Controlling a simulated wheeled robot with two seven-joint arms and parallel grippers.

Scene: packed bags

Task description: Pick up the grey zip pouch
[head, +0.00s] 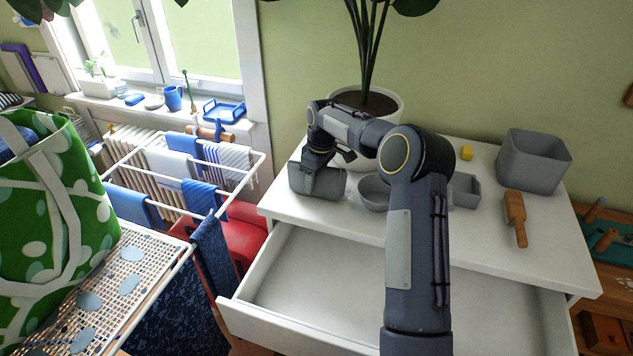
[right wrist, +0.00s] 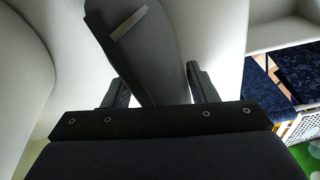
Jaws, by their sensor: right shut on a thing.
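The grey zip pouch (head: 317,183) is at the left end of the white dresser top, below my right gripper (head: 320,158). In the right wrist view the dark grey pouch (right wrist: 150,48), with a pale strip on it, stands tilted between the two fingers of my right gripper (right wrist: 158,92). The gripper is shut on the pouch. Its upper edge is partly hidden by the gripper in the head view. I cannot tell whether its bottom touches the dresser top. My left gripper is not in view.
The white dresser (head: 290,212) has an open, empty drawer (head: 320,275). A grey bowl (head: 373,192), a small grey tray (head: 466,190), a yellow cube (head: 466,153), a wooden brush (head: 515,217) and a grey bin (head: 534,160) stand on it. A potted plant (head: 390,105) stands close behind. A drying rack (head: 150,165) is left.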

